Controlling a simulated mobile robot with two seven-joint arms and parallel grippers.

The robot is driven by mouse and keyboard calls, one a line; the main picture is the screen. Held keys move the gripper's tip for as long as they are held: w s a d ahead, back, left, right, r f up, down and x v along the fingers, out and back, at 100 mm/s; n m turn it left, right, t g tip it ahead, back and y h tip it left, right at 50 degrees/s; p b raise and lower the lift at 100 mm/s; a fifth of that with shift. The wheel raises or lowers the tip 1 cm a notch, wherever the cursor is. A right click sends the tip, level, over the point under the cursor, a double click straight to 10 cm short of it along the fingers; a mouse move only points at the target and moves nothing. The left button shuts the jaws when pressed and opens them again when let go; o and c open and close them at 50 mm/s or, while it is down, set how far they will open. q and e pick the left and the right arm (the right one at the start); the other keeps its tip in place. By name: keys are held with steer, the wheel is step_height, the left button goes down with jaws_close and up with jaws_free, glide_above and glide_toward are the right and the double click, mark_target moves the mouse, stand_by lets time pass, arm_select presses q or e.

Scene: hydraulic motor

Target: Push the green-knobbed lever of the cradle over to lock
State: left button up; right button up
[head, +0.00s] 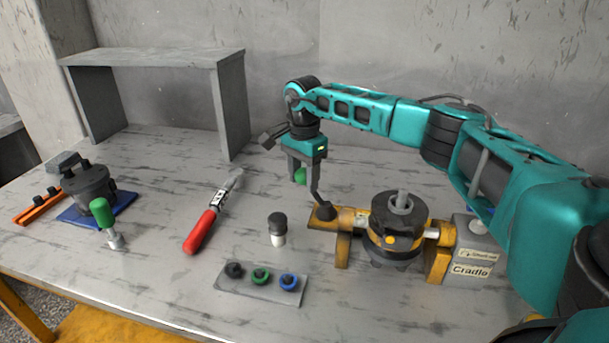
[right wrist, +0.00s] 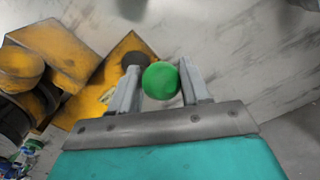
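The cradle (head: 437,263) stands at the right of the table and bears a dark round motor (head: 396,236) on yellow supports. Its lever rises from a dark pivot (head: 326,211) at the cradle's left end and ends in a green knob (head: 299,176). My right gripper (head: 301,178) points down over the knob, with a finger on each side of it. In the right wrist view the green knob (right wrist: 160,80) fills the gap between the fingers, which look shut on it. Much of the lever's rod is hidden by the fingers. My left gripper is not in view.
A green-handled tool (head: 104,217) and a dark device on a blue base (head: 92,187) are further left. A grey shelf (head: 233,105) stands behind.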

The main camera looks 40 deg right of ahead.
steer(key=shift+o, duration=1.3)
steer(key=shift+w+a+f, duration=0.15)
steer(key=shift+a+f, duration=0.1)
steer(key=shift+a, duration=0.05)
steer(key=shift+d, duration=0.15)
steer(key=shift+r, duration=0.15)
steer(key=shift+r+p, duration=0.25)
steer(key=shift+p, duration=0.05)
step_height(320, 180, up, 6)
steer(key=p, duration=0.4)
steer(key=shift+f, duration=0.25)
